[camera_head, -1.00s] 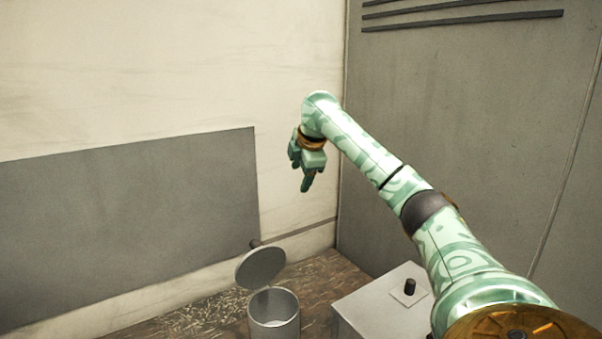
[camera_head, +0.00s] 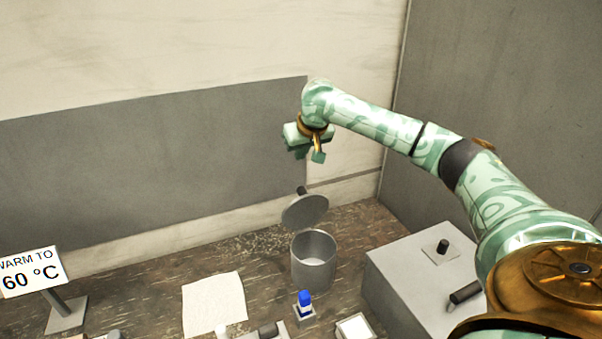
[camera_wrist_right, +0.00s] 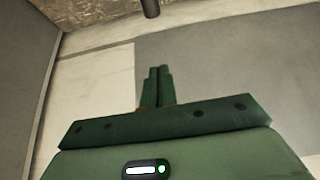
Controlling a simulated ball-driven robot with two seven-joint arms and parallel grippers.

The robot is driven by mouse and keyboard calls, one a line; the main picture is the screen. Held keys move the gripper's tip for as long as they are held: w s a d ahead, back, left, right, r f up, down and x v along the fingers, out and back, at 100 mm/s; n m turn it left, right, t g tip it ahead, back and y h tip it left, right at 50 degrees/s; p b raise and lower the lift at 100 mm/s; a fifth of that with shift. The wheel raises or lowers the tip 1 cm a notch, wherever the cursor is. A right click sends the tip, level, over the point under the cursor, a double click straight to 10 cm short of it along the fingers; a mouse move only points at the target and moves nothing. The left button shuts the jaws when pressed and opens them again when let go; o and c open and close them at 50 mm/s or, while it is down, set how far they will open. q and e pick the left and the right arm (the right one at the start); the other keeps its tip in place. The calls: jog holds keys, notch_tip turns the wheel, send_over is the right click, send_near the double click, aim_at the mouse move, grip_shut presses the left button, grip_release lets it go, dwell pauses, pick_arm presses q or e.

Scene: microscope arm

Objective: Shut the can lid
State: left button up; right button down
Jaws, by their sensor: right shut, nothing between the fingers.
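The grey can (camera_head: 313,262) stands upright on the brown bench top, and its inside shows. Its round lid (camera_head: 305,210) is tilted up at the back left of the rim, with a dark knob (camera_head: 301,190) on its far side. My right gripper (camera_head: 318,157) hangs in the air above the lid, apart from it, shut and empty. In the right wrist view its fingers (camera_wrist_right: 158,85) are together, and a dark cylindrical end, perhaps the knob, shows at the top edge. My left gripper is not in view.
A grey box (camera_head: 420,270) with a black knob stands right of the can. A white cloth (camera_head: 213,305), a blue-capped vial (camera_head: 305,305) and a small white tray (camera_head: 355,328) lie in front. A sign (camera_head: 30,273) stands at the left.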

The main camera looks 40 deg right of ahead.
aim_at(302, 206)
jog(key=f, duration=0.6)
jog(key=w+f+b, duration=0.1)
jog(key=f, duration=0.2)
jog(key=shift+d, duration=0.15)
jog(key=shift+f, duration=0.15)
